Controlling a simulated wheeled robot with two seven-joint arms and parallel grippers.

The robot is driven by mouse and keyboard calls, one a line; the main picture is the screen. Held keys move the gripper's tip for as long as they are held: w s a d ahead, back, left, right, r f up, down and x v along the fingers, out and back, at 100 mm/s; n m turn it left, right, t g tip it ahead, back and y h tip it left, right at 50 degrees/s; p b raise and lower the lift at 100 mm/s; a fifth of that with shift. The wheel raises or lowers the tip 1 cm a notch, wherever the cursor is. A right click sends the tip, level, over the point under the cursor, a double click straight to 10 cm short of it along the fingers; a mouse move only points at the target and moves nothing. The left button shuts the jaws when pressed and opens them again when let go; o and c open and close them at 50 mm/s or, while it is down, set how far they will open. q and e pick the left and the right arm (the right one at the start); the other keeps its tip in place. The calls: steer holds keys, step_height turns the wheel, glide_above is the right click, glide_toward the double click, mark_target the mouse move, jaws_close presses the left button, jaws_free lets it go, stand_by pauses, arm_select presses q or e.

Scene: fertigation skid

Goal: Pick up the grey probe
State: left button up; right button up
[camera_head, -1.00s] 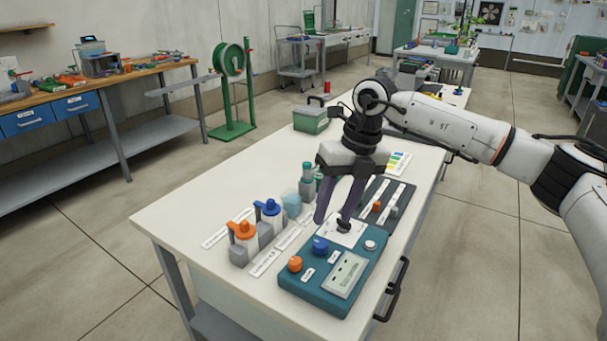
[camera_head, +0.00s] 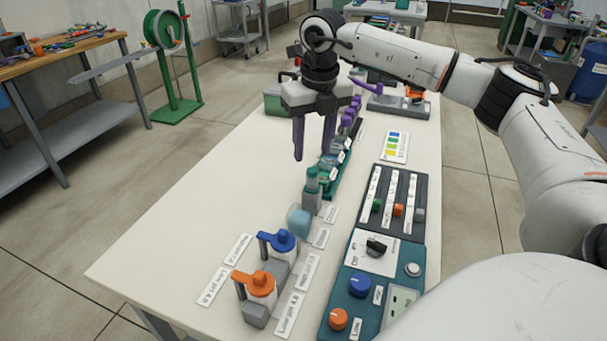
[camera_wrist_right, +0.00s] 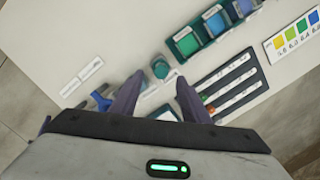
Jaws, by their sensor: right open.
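My right gripper (camera_head: 314,152) is open and empty, fingers pointing down above the white table. It also shows in the right wrist view (camera_wrist_right: 160,82). Below it in the head view stands an upright teal-capped piece (camera_head: 312,182) in a grey block (camera_head: 312,203). The same teal cap shows just beyond the fingertips in the wrist view (camera_wrist_right: 160,68). I cannot make out for certain which thing is the grey probe; the gripper may hide it. My left gripper is out of view.
A teal control panel (camera_head: 352,308) and a dark slider board (camera_head: 390,190) lie at right. A dark green rack (camera_head: 332,172) is behind the fingers. The table's left part is bare.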

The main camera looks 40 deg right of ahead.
mark_target(313, 170)
steer(key=f, duration=0.8)
steer(key=shift+w+d+p, duration=0.2)
steer(key=shift+p, duration=0.1)
steer(key=shift+r, duration=0.1)
jaws_close()
